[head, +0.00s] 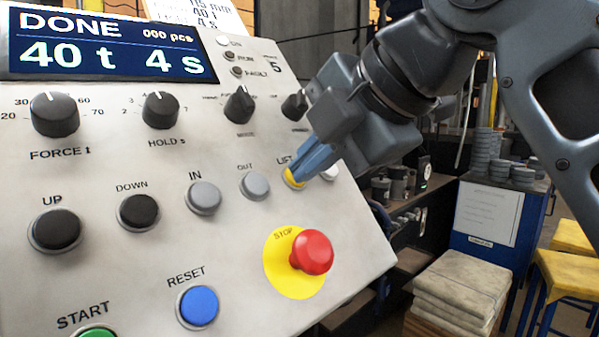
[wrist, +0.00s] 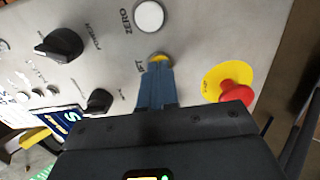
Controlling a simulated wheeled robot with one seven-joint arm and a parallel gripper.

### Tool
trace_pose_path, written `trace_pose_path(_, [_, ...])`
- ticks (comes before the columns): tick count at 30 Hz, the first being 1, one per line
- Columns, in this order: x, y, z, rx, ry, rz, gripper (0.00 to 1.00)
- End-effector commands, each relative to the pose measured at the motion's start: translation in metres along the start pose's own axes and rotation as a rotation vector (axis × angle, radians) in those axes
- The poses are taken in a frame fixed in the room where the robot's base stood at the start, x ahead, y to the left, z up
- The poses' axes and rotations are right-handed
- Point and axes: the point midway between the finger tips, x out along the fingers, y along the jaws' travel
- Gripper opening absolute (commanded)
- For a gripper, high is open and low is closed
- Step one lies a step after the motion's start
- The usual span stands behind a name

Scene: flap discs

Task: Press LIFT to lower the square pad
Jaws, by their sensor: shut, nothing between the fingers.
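In the wrist view the yellow button (wrist: 160,57) shows just beyond the fingertips (wrist: 158,68). The fingertips look to be at its face, but I cannot tell whether it is pressed in. The display (head: 110,45) reads DONE, 40 t, 4 s, 000 pcs. The square pad is not in view.
The red STOP button (head: 311,252) on its yellow disc stands out below LIFT. The white ZERO button (wrist: 149,15) is close beside LIFT. The grey OUT button (head: 254,185) is to its left. Stacked grey discs (head: 488,150) stand on a blue cabinet at right.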

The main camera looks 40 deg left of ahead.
Motion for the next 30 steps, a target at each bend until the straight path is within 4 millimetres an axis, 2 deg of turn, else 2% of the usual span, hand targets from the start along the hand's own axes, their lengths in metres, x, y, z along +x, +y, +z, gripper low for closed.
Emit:
trace_pose_path(23, [0.003,0.000,0.000,0.000,0.000,0.000,0.00])
trace_pose_path(30, [-0.008,0.001,0.000,0.000,0.000,0.000,0.00])
